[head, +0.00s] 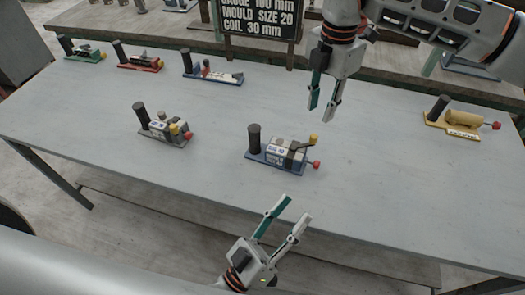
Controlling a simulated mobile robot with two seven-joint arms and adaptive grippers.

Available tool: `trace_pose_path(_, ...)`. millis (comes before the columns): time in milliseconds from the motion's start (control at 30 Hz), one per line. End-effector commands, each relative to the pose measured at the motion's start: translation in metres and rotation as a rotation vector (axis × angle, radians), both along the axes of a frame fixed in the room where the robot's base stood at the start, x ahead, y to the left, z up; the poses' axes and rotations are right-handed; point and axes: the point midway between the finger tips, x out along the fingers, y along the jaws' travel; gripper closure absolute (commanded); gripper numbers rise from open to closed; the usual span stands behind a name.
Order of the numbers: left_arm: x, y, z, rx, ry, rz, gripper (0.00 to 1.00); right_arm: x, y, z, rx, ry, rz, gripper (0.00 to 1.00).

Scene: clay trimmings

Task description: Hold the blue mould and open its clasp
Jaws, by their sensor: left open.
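The blue mould (270,163) stands in the middle of the table, with an upright black handle at its left end. A grey block sits on its blue base, with a yellow-tipped lever on top and a red knob at the right. Whether its clasp is fastened is too small to tell. My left gripper (296,208) is open and empty, in front of the mould near the table's front edge, fingers pointing up towards it. My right gripper (320,113) is open and empty, behind and above the mould, fingers pointing down. Neither appears to touch it.
On the table (390,195) a grey mould (172,140) stands left of the blue one and a yellow one (455,133) far right. Green, red and another blue-based piece (220,78) line the back left. A black sign (258,22) stands behind.

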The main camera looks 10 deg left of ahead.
Motion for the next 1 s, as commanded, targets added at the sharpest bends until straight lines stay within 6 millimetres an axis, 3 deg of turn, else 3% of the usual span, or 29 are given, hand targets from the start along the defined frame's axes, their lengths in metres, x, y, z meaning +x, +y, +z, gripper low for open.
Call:
trace_pose_path(33,0.013,0.005,0.021,-0.154,0.016,-0.014,0.58,0.0,0.0,0.0,0.0,0.0,0.0,0.72)
trace_pose_path(100,0.028,0.018,0.046,-0.384,0.048,-0.04,0.58,0.0,0.0,0.0,0.0,0.0,0.0,0.72)
trace_pose_path(200,0.049,0.039,0.071,-0.708,0.089,-0.085,0.58,0.0,0.0,0.0,0.0,0.0,0.0,0.72)
trace_pose_path(367,0.082,0.073,0.089,-1.21,0.147,-0.164,0.58,0.0,0.0,0.0,0.0,0.0,0.0,0.72)
trace_pose_path(500,0.11,0.095,0.082,-1.636,0.189,-0.23,0.58,0.0,0.0,0.0,0.0,0.0,0.0,0.72)
trace_pose_path(700,0.139,0.103,0.05,-2.154,0.233,-0.277,0.58,0.0,0.0,0.0,0.0,0.0,0.0,0.72)
trace_pose_path(833,0.148,0.098,0.029,-2.376,0.244,-0.273,0.58,0.0,0.0,0.0,0.0,0.0,0.0,0.72)
trace_pose_path(1000,0.152,0.093,0.014,-2.516,0.248,-0.26,0.58,0.0,0.0,0.0,0.0,0.0,0.0,0.72)
